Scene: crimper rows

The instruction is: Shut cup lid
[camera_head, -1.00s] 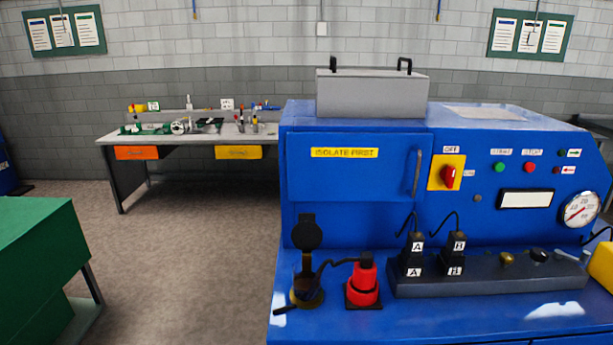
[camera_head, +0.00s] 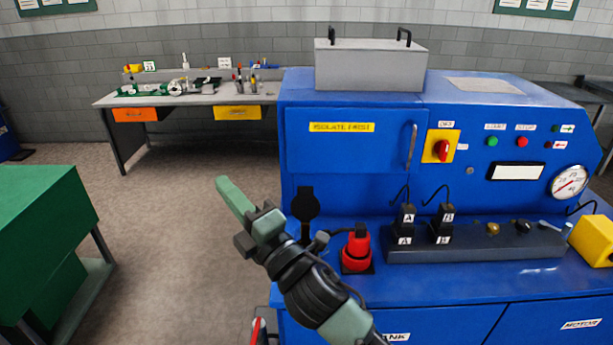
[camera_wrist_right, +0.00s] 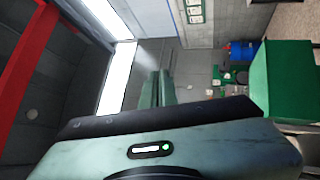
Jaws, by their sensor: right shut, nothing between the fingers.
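The black round cup lid (camera_head: 305,203) stands upright and open at the front left of the blue machine, in the head view. The cup below it is hidden behind my right arm. My right gripper (camera_head: 232,196) is shut and empty, to the left of the lid and apart from it in the picture. Its fingers point up and left. The shut fingers also show in the right wrist view (camera_wrist_right: 157,90), with no cup or lid there. My left gripper is not in view.
A red plug (camera_head: 356,250) sits right of the lid. Black connectors A (camera_head: 405,225) and B (camera_head: 442,225) stand on a dark rail further right. A green cabinet (camera_head: 45,215) is at the left.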

